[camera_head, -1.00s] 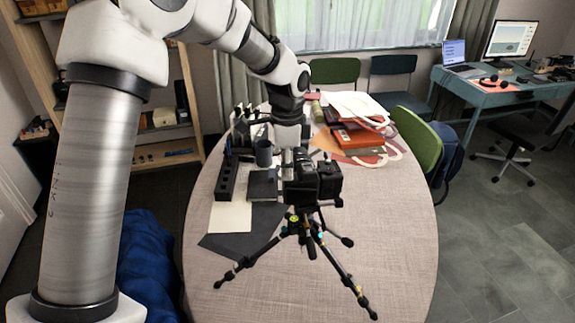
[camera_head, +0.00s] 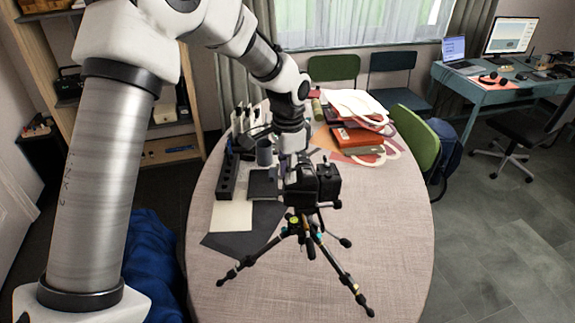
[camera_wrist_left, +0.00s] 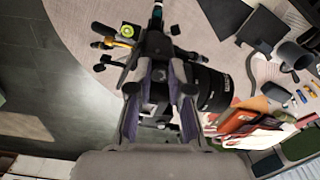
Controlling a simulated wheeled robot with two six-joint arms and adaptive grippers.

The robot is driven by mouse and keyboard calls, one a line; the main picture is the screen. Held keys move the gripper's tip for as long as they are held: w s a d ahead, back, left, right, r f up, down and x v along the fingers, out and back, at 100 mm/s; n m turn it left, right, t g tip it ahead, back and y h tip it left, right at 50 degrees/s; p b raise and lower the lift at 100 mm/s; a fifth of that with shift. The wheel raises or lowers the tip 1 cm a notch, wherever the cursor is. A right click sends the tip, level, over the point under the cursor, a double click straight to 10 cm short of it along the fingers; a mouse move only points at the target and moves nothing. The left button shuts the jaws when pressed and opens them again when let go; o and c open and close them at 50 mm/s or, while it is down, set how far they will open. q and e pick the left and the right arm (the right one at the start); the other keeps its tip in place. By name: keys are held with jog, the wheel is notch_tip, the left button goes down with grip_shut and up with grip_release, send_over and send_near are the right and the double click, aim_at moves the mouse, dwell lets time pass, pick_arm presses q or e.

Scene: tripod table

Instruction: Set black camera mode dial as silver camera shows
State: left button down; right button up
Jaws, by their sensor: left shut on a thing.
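The black camera (camera_head: 314,185) stands on a tripod (camera_head: 303,230) on the table. Its lens (camera_wrist_left: 212,90) points right in the left wrist view. My left gripper (camera_head: 290,163) comes down from above onto the left part of the camera's top. In the left wrist view its two fingers (camera_wrist_left: 162,78) straddle a part at the camera's top and are shut on it. The fingers hide the mode dial, so its setting cannot be read. I cannot make out the silver camera. My right gripper is not in view.
The oval table (camera_head: 390,245) is clear at the front right. A black rack (camera_head: 228,178), a grey mug (camera_head: 264,153) and dark and pale sheets (camera_head: 232,215) lie left of the tripod. Books and folders (camera_head: 358,135) are piled behind it. The tripod legs spread wide.

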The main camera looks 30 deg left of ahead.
pick_arm(q)
jog(key=shift+w+n, duration=0.1)
jog(key=shift+n, duration=0.4)
jog(key=c, duration=1.1)
grip_release()
jog(key=shift+o, duration=0.2)
jog(key=shift+r, duration=0.1)
notch_tip(320, 180, up, 12)
